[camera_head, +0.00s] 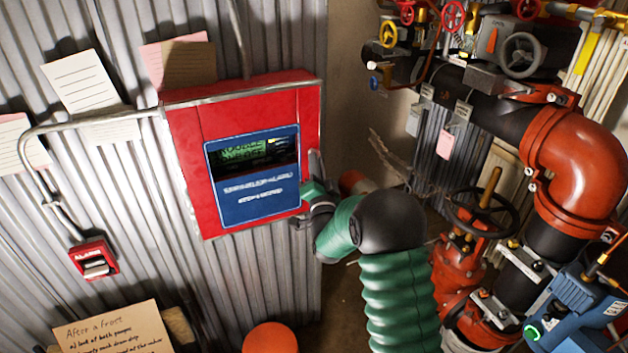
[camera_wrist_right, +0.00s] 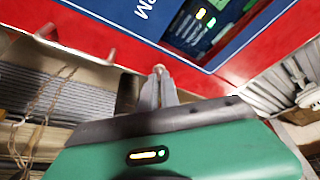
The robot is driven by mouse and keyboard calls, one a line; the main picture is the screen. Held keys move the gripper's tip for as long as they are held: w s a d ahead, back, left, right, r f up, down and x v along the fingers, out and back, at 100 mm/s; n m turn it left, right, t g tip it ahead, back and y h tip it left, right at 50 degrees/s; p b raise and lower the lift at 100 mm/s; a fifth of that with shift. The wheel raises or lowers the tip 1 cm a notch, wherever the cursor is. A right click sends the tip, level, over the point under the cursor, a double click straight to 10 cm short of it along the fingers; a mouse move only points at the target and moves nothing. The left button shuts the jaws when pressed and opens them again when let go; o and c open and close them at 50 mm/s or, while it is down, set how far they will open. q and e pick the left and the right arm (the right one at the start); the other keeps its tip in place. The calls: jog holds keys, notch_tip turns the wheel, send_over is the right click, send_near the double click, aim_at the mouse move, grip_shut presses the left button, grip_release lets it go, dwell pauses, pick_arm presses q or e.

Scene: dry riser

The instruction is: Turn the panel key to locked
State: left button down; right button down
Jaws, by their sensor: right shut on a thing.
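The red alarm panel (camera_head: 186,125) hangs on the corrugated wall in the head view. It carries a blue face (camera_head: 250,210) with a small green-lit display. My right gripper (camera_head: 306,206), with its green and black arm, is at the panel's right edge, low beside the blue face. In the right wrist view my gripper (camera_wrist_right: 158,84) points at the red panel front (camera_wrist_right: 200,82), just below the blue face. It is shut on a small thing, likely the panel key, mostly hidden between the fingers. I cannot read the key's angle. My left gripper is out of view.
A small red alarm box (camera_head: 94,258) is on the wall at lower left. Paper notes hang around the panel. Red and black pipes with a dark handwheel (camera_head: 484,210) stand close to the right of my arm. A blue device (camera_head: 580,308) is at lower right.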

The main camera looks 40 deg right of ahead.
jog(key=n+t+y+b, duration=0.1)
jog(key=n+b, duration=0.3)
jog(key=n+t+y+b, duration=0.1)
jog(key=n+y+b, duration=0.1)
jog(key=n+b, duration=0.2)
jog(key=d+n+t+y+b, duration=0.1)
jog(key=n+t+b, duration=0.1)
jog(key=n+b, duration=0.2)
jog(key=shift+s+n+y, duration=0.2)
jog(key=shift+n+y, duration=0.2)
jog(key=shift+n, duration=0.2)
jog(key=shift+r, duration=0.1)
jog(key=c, duration=1.6)
grip_release()
jog(key=shift+w, duration=0.1)
jog(key=shift+f, duration=0.2)
